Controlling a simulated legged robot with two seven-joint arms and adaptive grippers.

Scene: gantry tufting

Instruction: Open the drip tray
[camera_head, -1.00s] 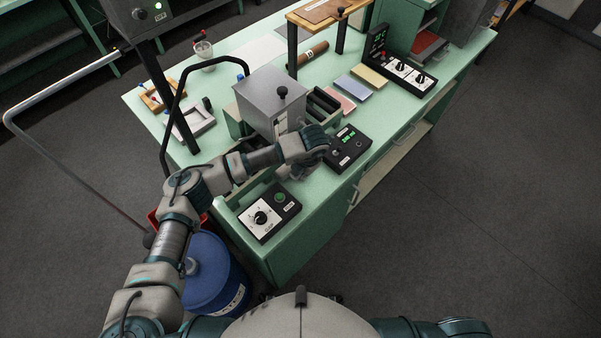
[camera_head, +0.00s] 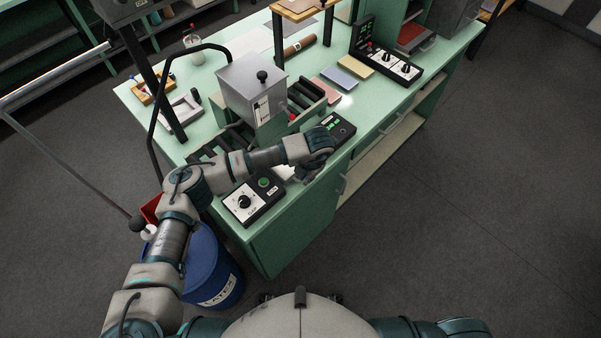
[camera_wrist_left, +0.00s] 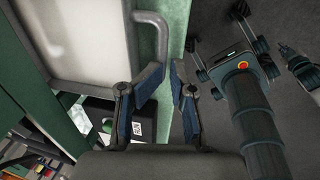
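In the left wrist view a pale, stained panel with a grey rim and a curved grey handle (camera_wrist_left: 162,35) fills the upper left; it looks like the drip tray (camera_wrist_left: 92,40), though I cannot be sure. My left gripper (camera_wrist_left: 167,70) has its two blue-padded fingers apart, with nothing seen between them. The fingertips are just below the handle in the picture; I cannot tell whether they touch it. In the head view my left forearm reaches across the near bench edge, and its wrist hides most of the gripper.
The green bench (camera_head: 222,60) carries a grey box unit (camera_head: 250,85) with rollers beside it. A control box with a dial (camera_head: 247,202) and another control box (camera_head: 338,124) are close to my left arm. A blue barrel (camera_head: 215,270) stands at the bench end. The right floor is clear.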

